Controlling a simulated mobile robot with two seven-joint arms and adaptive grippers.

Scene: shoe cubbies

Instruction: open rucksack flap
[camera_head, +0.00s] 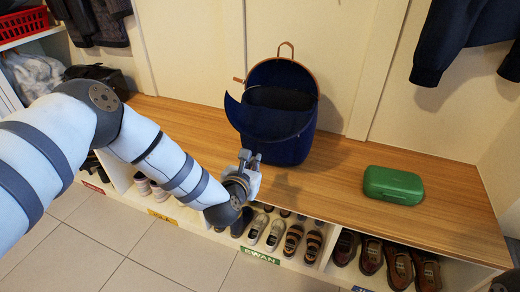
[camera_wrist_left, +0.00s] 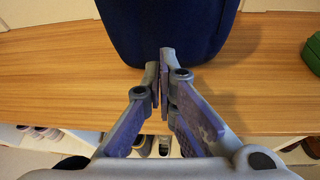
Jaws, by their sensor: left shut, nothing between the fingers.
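The dark blue rucksack (camera_head: 290,148) stands upright on the wooden bench in the head view, with a brown handle loop (camera_head: 286,46) on top. Its flap (camera_head: 240,112) hangs out at the left side, and a dark opening shows in the upper front. My left gripper (camera_head: 246,158) is shut and empty, low in front of the rucksack near the bench's front edge. In the left wrist view the closed fingertips (camera_wrist_left: 163,62) overlap the lower front of the rucksack (camera_wrist_left: 175,25); I cannot tell whether they touch it.
A green case (camera_head: 393,185) lies on the bench (camera_head: 330,190) to the right. Shoes (camera_head: 275,235) fill the cubbies below. Dark jackets (camera_head: 465,40) hang on the wall at right. The bench between rucksack and case is clear.

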